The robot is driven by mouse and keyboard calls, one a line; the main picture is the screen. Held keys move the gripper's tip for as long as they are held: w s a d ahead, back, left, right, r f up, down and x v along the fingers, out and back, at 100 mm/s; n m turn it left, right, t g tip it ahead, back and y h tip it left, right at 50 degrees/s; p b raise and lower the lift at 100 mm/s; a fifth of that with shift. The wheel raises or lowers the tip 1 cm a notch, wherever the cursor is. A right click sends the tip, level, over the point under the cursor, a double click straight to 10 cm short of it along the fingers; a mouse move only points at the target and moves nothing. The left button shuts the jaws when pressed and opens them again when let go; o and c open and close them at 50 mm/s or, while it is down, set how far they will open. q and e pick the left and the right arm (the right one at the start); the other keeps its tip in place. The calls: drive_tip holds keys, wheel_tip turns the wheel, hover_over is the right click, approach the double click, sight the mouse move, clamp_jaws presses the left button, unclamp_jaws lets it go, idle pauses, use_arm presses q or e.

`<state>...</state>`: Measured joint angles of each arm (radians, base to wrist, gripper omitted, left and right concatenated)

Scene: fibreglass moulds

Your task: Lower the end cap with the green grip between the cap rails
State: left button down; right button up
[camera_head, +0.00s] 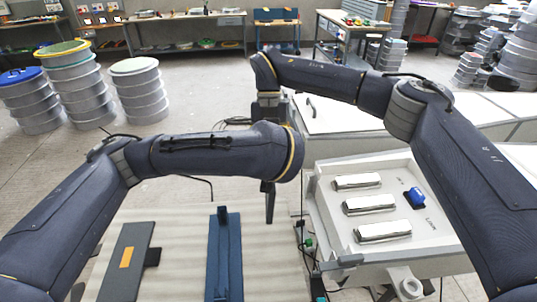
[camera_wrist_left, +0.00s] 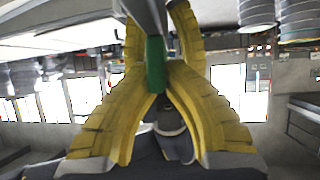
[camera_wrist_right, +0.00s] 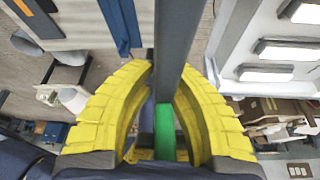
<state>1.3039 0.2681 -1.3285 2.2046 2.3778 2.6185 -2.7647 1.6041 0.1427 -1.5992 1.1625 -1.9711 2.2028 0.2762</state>
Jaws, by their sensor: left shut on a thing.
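The end cap shows as a dark narrow piece (camera_head: 270,203) hanging below my left wrist in the head view. In the left wrist view my left gripper (camera_wrist_left: 158,70) is shut on its green grip (camera_wrist_left: 155,64), with a grey bar above. In the right wrist view my right gripper (camera_wrist_right: 178,85) has its fingers either side of a dark grey bar (camera_wrist_right: 173,40), with green (camera_wrist_right: 164,130) between them. Whether they press on it I cannot tell. Both grippers are largely hidden by my arms in the head view. I cannot pick out the cap rails for certain.
A blue channel piece (camera_head: 224,255) and a dark plate with an orange patch (camera_head: 124,262) lie on a pale ribbed surface (camera_head: 185,230). A white tray (camera_head: 328,222) at right holds three shiny blocks and a blue knob (camera_head: 415,197).

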use_arm(q)
drive_tip(key=shift+d, duration=0.1)
drive_tip(key=c, duration=1.4)
unclamp_jaws()
drive_tip(key=shift+s+r, duration=0.1)
